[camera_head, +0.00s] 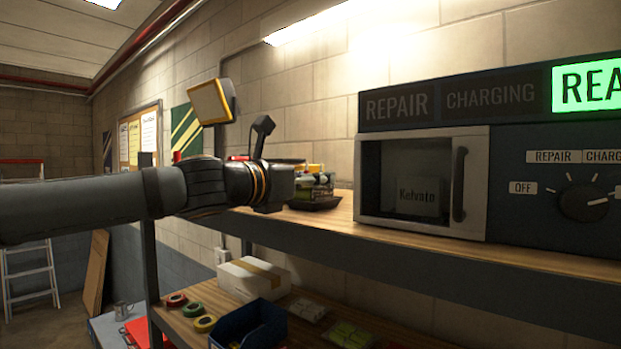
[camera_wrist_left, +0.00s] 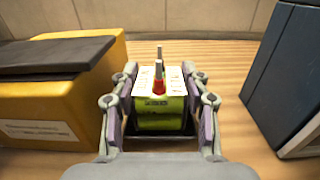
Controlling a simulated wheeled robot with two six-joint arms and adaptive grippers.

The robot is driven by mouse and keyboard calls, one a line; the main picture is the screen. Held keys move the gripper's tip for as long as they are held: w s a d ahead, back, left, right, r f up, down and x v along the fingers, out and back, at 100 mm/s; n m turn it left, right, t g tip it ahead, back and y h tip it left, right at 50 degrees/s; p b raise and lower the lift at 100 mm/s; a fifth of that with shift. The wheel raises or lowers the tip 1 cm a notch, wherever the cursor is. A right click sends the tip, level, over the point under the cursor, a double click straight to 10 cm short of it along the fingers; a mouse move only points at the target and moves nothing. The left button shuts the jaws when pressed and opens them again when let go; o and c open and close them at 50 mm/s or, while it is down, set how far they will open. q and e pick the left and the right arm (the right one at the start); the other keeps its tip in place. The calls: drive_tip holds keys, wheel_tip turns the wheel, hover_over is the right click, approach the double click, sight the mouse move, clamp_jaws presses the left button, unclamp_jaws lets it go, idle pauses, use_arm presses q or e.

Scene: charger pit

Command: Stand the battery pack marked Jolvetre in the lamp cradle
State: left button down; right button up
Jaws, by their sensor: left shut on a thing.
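My left gripper (camera_wrist_left: 160,112) is shut on a battery pack (camera_wrist_left: 160,121), yellow-green with a pale top and a red and metal post. Small print on the pack is too small to read. In the head view my left gripper (camera_head: 312,186) is over the shelf, left of the charger, and partly hides the pack. A pack marked Kelvato (camera_head: 416,197) stands behind the charger's window. A lamp with a yellow panel (camera_head: 209,102) shows behind my arm. I cannot make out the lamp cradle for certain. My right gripper is not in view.
The charger (camera_head: 474,185) stands at the right, its blue side (camera_wrist_left: 285,75) right of the pack. A yellow box with a dark top (camera_wrist_left: 50,105) is close on the left. The lower shelf holds a carton (camera_head: 254,278), tape rolls (camera_head: 190,309) and a blue bin (camera_head: 250,326).

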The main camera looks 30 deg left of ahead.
use_arm(q)
drive_tip(key=c, duration=0.8)
unclamp_jaws()
drive_tip(key=shift+a, duration=0.15)
drive_tip(key=shift+o, duration=0.7)
drive_tip(key=shift+d, duration=0.2)
drive_tip(key=shift+s, duration=0.1)
drive_tip(key=s+b, duration=0.5)
drive_tip(key=s, duration=0.6)
drive_tip(key=shift+s+a, duration=0.35)
drive_tip(key=shift+a, duration=0.1)
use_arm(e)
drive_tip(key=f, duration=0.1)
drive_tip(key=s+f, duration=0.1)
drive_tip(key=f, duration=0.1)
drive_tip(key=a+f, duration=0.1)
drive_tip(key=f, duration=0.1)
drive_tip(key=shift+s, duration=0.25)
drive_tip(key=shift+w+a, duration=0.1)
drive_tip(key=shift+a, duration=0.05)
